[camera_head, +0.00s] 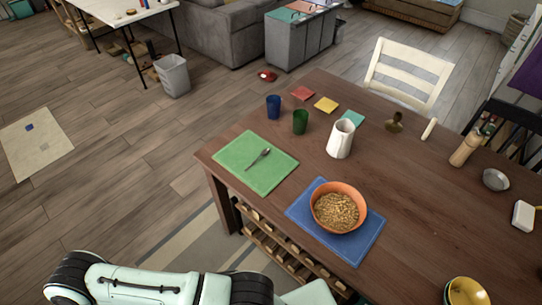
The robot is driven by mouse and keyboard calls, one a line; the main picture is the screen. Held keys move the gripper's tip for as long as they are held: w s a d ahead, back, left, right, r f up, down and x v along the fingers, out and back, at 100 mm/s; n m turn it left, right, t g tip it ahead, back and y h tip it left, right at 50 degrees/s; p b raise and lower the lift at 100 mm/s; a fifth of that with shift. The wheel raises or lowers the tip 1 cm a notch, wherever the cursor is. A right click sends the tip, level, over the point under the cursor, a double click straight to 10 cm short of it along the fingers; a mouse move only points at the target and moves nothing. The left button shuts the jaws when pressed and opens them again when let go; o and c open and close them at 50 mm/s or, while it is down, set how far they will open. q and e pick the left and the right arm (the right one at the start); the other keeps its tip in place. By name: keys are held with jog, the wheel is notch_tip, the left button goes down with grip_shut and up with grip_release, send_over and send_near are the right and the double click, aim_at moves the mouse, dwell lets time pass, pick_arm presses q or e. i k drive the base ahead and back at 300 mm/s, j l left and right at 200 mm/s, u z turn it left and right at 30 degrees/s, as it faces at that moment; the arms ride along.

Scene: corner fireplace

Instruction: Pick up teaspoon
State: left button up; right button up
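A small dark metal teaspoon (258,157) lies at a slant on a green placemat (269,178) at the left corner of the brown wooden table (403,207). Nothing touches or covers it. One pale green arm of mine crosses the bottom left of the head view, in front of the table and well apart from the teaspoon. Neither of my grippers shows in this view, so I cannot see their fingers.
An orange bowl of grain (361,192) stands on a blue placemat (302,212) right of the green one. Behind are a blue cup (273,106), a green cup (300,121) and a white pitcher (340,139). A white chair (408,71) stands behind the table.

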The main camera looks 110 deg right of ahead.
aim_at(264, 151)
jog(key=z, duration=1.35)
jog(key=k+z, duration=0.1)
jog(key=z, duration=1.25)
jog(key=k+z, duration=0.1)
jog(key=z, duration=0.8)
jog(key=i+j, duration=0.2)
jog(key=j, duration=0.15)
jog(key=i+j, duration=0.2)
jog(key=j, duration=0.15)
jog(key=z, duration=0.05)
